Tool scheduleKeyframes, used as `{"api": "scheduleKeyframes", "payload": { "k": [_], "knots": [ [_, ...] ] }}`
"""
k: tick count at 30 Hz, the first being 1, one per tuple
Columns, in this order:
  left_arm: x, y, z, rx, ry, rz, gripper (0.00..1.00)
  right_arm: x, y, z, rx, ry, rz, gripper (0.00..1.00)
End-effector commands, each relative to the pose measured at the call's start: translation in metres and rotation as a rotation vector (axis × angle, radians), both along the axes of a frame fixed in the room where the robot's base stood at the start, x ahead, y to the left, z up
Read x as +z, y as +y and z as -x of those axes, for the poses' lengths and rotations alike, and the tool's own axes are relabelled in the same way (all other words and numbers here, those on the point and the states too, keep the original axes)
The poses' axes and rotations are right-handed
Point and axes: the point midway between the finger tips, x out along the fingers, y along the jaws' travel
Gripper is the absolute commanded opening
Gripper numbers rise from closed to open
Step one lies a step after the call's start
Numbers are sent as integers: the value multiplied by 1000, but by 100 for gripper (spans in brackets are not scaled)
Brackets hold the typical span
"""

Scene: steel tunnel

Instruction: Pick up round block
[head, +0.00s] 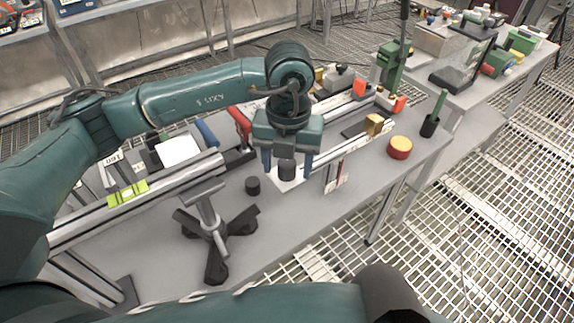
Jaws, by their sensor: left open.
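My left gripper (287,172) points down over the grey workbench (330,208), its two blue fingers apart. A dark round block (287,171) shows between the fingers, in front of a white sheet. I cannot tell whether the fingers touch it. A second small dark round block (252,186) stands on the bench to the left of the gripper. A round block with a red side and yellowish top (400,147) lies at the bench's right end. I cannot tell which one the task names. My right gripper is not in view.
A grey stand with dark feet (212,235) is at the front left of the bench. A metal rail (150,198) runs behind it. A black cup with a green handle (430,126) stands at the right corner. The bench front between stand and right end is fairly clear.

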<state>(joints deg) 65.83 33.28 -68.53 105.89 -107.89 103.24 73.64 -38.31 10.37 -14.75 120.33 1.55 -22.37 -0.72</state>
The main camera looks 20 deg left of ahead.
Motion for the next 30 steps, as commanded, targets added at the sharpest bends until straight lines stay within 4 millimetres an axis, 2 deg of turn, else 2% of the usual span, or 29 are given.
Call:
{"api": "scheduleKeyframes", "payload": {
  "k": [2, 21, 26, 30],
  "knots": [
    [0, 0, 0, 1, 0, 0, 57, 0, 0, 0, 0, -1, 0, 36],
    [1, 0, 0, 1, 0, 0, 4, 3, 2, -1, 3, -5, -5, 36],
    [1, 0, 0, 1, 0, 0, 4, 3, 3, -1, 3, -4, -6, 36],
    [11, 0, -1, 1, -2, 2, 4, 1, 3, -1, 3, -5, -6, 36]
  ]
}}
